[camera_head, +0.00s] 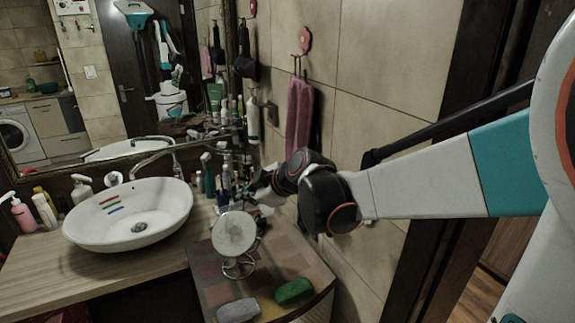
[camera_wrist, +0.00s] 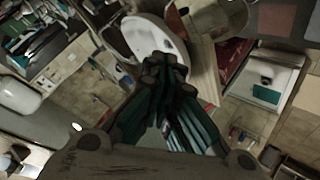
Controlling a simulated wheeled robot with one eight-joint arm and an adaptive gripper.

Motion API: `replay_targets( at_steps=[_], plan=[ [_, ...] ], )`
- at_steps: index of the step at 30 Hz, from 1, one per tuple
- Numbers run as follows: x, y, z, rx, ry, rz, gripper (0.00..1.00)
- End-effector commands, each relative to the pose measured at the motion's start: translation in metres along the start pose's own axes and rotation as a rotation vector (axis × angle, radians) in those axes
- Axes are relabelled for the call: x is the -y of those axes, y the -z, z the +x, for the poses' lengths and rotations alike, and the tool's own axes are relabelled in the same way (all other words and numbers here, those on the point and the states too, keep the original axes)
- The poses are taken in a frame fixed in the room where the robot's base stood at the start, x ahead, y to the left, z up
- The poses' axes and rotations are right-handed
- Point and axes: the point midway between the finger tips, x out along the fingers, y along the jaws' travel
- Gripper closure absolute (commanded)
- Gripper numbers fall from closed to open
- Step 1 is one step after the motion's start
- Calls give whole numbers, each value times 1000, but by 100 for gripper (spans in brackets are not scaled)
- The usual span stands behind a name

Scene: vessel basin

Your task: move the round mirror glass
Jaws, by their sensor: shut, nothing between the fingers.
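The round mirror glass (camera_head: 235,233) is a pale disc on a small metal stand (camera_head: 239,267). It stands upright on the tiled counter right of the basin in the head view. My gripper (camera_head: 255,193) is above and behind the mirror, close to the bottles, and looks apart from the mirror. In the wrist view my gripper (camera_wrist: 164,68) has its dark fingers together, with nothing between them. A round greyish shape at the top of the wrist view may be the mirror; I cannot tell for sure.
A white oval basin (camera_head: 130,215) is on the wooden counter to the left. Several bottles stand behind the mirror. A green soap (camera_head: 294,291) and a grey soap (camera_head: 238,310) lie in front of it. A pink towel (camera_head: 299,118) hangs on the wall.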

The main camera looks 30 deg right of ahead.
Motion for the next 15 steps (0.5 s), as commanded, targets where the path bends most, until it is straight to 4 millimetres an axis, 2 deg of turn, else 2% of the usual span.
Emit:
replay_targets(
  at_steps=[15],
  plan=[
    [0,-2,90,-1,0,0,100]
  ],
)
